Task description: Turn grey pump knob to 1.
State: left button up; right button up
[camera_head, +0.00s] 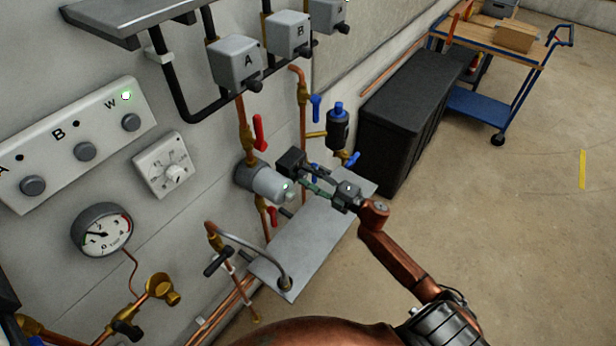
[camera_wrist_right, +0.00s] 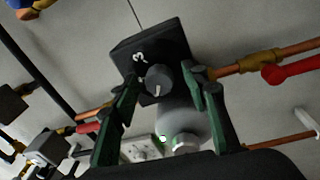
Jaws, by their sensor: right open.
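The grey pump (camera_head: 264,183) is mounted on the wall pipes, with a black control box (camera_head: 290,162) on its side. In the right wrist view, the grey knob (camera_wrist_right: 158,78) sits on the box's face, its pale pointer line toward the lower part of the picture. A white mark like a 3 is beside it; other marks are hidden or unclear. My right gripper (camera_head: 308,180) is open in front of the box. In the wrist view its green fingers (camera_wrist_right: 160,98) stand on either side of the knob, apparently clear of it. My left gripper is not in view.
A grey shelf plate (camera_head: 316,237) lies below my right gripper. Red-handled valves (camera_head: 259,132) and a black-and-blue fitting (camera_head: 338,126) are close by. A white dial (camera_head: 164,165) and gauge (camera_head: 102,230) are left.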

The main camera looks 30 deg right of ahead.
jog(key=v, duration=1.2)
